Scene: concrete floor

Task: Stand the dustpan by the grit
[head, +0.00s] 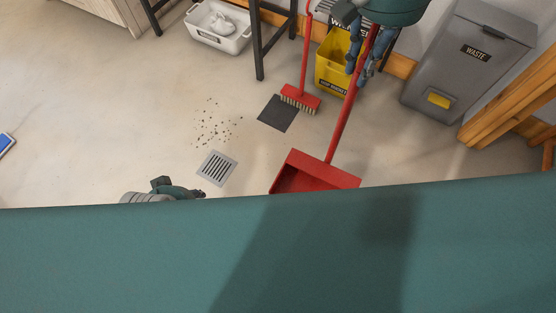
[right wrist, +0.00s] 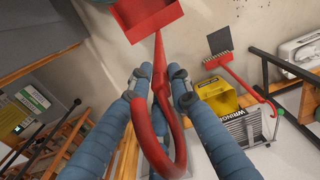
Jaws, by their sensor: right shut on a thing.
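The red long-handled dustpan (head: 318,170) is at the lower middle of the head view, its front part hidden behind my teal body. My right gripper (head: 363,55) is shut on its handle, which slants up to the right. In the right wrist view the handle runs between the two blue fingers (right wrist: 157,84), with the pan (right wrist: 148,16) beyond them at the top. I cannot tell whether the pan touches the floor. The grit (head: 214,124) is dark specks on the floor, left of the dustpan. My left gripper (head: 178,192) is mostly hidden at the body's edge.
A red broom (head: 300,97) stands by a dark mat (head: 278,113). Behind are a yellow mop bucket (head: 333,72), a grey waste bin (head: 466,66) and a white tub (head: 217,27).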

